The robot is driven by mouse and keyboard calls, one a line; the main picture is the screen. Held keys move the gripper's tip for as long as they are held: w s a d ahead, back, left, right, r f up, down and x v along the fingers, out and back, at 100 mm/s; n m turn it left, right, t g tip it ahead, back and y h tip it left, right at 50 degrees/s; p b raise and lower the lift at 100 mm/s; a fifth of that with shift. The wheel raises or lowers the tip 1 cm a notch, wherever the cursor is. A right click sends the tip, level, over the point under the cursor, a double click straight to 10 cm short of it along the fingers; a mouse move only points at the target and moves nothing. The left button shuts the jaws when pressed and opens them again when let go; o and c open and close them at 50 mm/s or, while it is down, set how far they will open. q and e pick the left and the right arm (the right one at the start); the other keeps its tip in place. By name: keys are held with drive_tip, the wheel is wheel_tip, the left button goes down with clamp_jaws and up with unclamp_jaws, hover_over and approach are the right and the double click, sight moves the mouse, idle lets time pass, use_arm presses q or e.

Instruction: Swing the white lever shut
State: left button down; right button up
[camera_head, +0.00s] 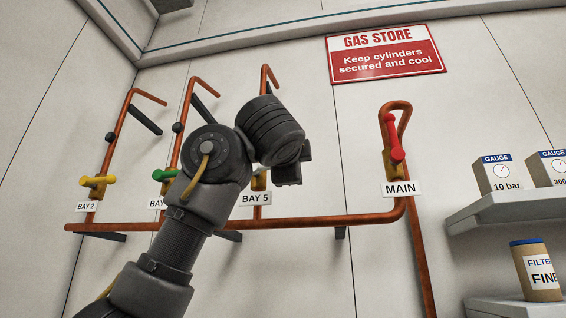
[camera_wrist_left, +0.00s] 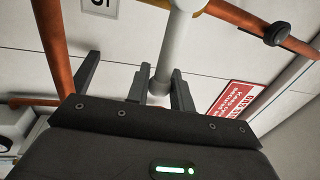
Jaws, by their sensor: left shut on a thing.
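The white lever (camera_wrist_left: 175,48) runs down from the top of the left wrist view, with its rounded end between the two dark fingers of my left gripper (camera_wrist_left: 160,90). The gripper is shut on the lever. In the head view my left gripper (camera_head: 290,167) is in front of the wall beside the BAY 5 label (camera_head: 256,198), and my wrist hides most of that valve and the lever. My right gripper is in neither view.
Copper pipes (camera_head: 320,220) run along the wall. A yellow lever (camera_head: 98,181), a green lever (camera_head: 163,174) and a red lever (camera_head: 396,153) at MAIN sit on other valves. A shelf (camera_head: 515,205) with gauge boxes is at right.

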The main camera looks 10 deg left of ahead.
use_arm(q)
drive_tip(key=shift+f+m, duration=0.2)
drive_tip(key=shift+m, duration=0.1)
drive_tip(key=shift+f, duration=0.1)
drive_tip(key=c, duration=1.5)
unclamp_jaws()
drive_tip(key=shift+o, duration=0.2)
drive_tip(key=shift+s+f+b, duration=0.2)
drive_tip(key=shift+s+b, duration=0.25)
drive_tip(key=shift+b, duration=0.15)
drive_tip(key=s+f+b, duration=0.1)
drive_tip(key=s+b, duration=0.4)
drive_tip(key=s, duration=0.4)
drive_tip(key=shift+s+f+b, duration=0.3)
drive_tip(key=shift+s+b, duration=0.05)
drive_tip(key=shift+s, duration=0.05)
